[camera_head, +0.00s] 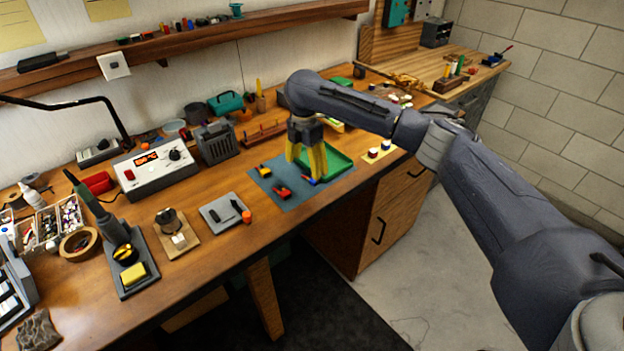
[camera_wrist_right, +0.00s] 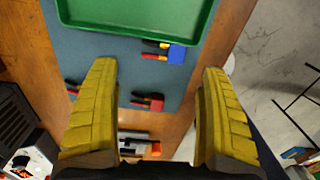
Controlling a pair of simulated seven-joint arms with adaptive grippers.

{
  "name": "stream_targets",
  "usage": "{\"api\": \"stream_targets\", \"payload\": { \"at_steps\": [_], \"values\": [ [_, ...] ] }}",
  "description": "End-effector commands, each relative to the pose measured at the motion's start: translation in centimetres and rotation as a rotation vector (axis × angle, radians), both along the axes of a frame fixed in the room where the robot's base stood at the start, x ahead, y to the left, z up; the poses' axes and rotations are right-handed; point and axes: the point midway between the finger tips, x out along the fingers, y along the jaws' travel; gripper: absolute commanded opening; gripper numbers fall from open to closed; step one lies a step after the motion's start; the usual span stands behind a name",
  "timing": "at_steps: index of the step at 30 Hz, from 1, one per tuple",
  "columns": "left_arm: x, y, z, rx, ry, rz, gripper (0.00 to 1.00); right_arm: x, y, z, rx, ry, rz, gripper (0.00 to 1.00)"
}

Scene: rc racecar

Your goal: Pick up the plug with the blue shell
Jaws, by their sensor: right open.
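The plug with the blue shell (camera_wrist_right: 177,54) lies on the blue-grey mat (camera_wrist_right: 85,52) beside the green tray, with short red and yellow-black leads on its left side. In the head view the blue plug (camera_head: 310,182) shows beside my right gripper's fingers. My right gripper (camera_head: 307,165) points down over the mat with its yellow fingers apart and nothing between them. In the right wrist view, the open fingers (camera_wrist_right: 159,112) frame a red plug (camera_wrist_right: 156,103), and the blue plug lies beyond, above the gap. My left gripper is not in view.
The green tray (camera_head: 338,166) lies on the mat behind the plugs. A grey tray with black tools (camera_head: 215,219) is to the left. The bench's front edge is close to the mat.

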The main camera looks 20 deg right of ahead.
Motion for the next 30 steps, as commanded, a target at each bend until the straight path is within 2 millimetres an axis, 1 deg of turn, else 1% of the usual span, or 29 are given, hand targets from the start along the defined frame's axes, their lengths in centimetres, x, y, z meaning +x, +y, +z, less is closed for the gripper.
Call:
{"api": "stream_targets", "payload": {
  "at_steps": [9,12,17,24,30],
  "values": [
    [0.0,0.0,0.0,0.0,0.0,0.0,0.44,-0.4,-0.4,-3.6,0.001,0.003,0.0,0.8],
    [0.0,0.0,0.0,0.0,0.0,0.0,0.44,-0.4,-0.4,-4.5,0.0,0.001,0.0,0.8],
    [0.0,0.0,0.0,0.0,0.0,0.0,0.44,-0.4,-0.4,-5.0,0.0,0.001,0.001,0.8],
    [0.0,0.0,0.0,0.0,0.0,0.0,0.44,-0.4,-0.4,-5.1,0.001,0.0,0.001,0.79],
    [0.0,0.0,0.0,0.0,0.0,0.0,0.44,-0.4,-0.4,-5.1,0.001,0.0,0.001,0.56]
  ]
}}
